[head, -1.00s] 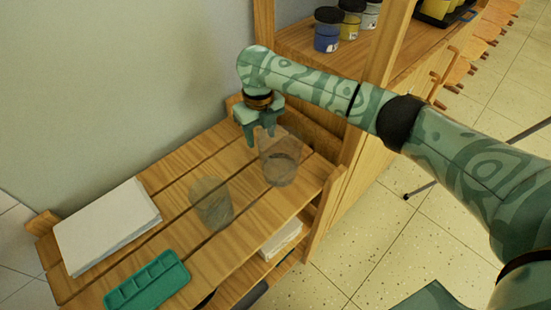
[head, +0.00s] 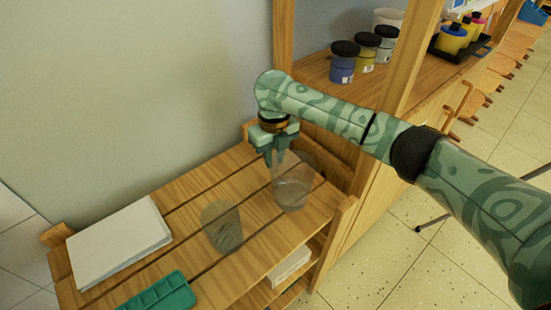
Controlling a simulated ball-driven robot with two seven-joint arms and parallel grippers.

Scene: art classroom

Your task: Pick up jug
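The clear, see-through jug (head: 291,190) stands upright on the slatted wooden top of a low shelf unit (head: 188,192), near its right end. My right gripper (head: 275,157) points down at the jug's upper left side, with its fingertips at rim height. The fingers are close together there. The see-through wall hides whether they touch or clasp the jug. My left gripper is not in view.
A clear tumbler (head: 222,228) stands left of the jug. A white paper stack (head: 118,240) and a green palette (head: 160,294) lie further left. A taller wooden shelf (head: 392,75) with paint jars (head: 342,62) rises close on the right. A wall stands behind.

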